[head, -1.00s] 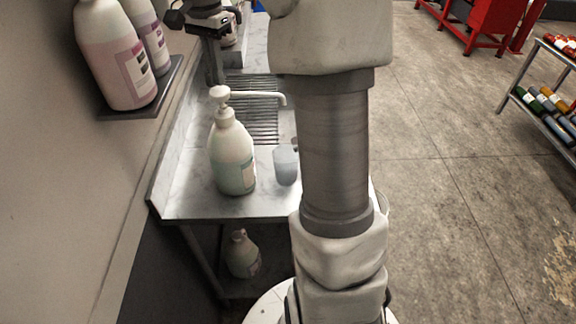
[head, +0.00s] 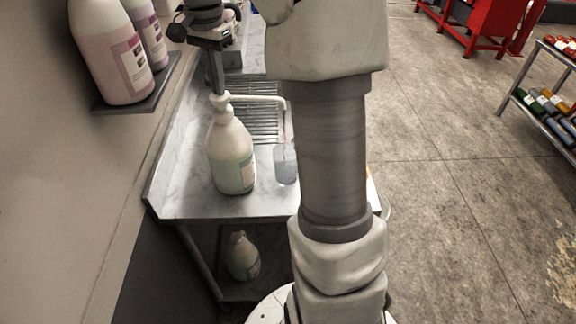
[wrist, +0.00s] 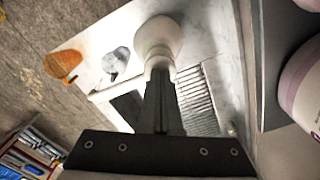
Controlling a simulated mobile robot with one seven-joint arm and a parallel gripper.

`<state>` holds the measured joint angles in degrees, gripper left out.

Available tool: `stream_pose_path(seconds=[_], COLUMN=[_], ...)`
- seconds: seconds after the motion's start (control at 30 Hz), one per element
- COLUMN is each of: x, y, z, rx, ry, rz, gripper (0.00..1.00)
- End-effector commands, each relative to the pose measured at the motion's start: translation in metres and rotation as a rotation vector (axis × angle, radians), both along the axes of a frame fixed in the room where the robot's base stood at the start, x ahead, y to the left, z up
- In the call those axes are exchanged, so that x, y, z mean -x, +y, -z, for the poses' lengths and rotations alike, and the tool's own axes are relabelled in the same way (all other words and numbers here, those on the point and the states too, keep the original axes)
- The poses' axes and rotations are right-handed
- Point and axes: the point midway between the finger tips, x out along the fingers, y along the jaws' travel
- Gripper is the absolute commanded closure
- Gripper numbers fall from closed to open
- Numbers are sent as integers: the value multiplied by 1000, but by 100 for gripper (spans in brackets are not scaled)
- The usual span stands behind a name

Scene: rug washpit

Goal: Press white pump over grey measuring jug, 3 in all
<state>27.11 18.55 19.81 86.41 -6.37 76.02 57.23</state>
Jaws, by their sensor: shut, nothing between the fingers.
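A white pump (head: 221,99) tops a large bottle (head: 231,160) of pale green liquid on the steel bench. Its long spout points right, toward the side where the grey measuring jug (head: 285,165) stands. The jug also shows in the wrist view (wrist: 116,61), beside the spout (wrist: 112,90). I cannot tell whether the spout tip is directly above the jug, or what the jug holds. My gripper (head: 218,91) is shut and empty, pointing down with its fingertips at the pump head. The wrist view shows the fingers (wrist: 160,68) against the pump, which sits low on its collar.
Large bottles of pink liquid (head: 108,55) stand on a wall shelf (head: 140,97) at the left. A drain grate (head: 262,120) lies behind the bottle. Another bottle (head: 242,258) stands below the bench. An orange item (wrist: 62,63) lies beyond the jug. My arm hides the bench's right side.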

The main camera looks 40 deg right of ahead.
Motion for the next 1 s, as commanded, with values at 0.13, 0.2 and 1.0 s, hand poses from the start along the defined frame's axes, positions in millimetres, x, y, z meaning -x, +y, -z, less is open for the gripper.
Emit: stream_pose_path(seconds=[0.13, 0.2, 1.0], x=[1, 1, 1], y=[0, 0, 0], z=[5, 5, -35], rx=[-1, -1, 0], ry=[6, 6, 4], rz=[0, 0, 0], gripper=[100, 100, 100])
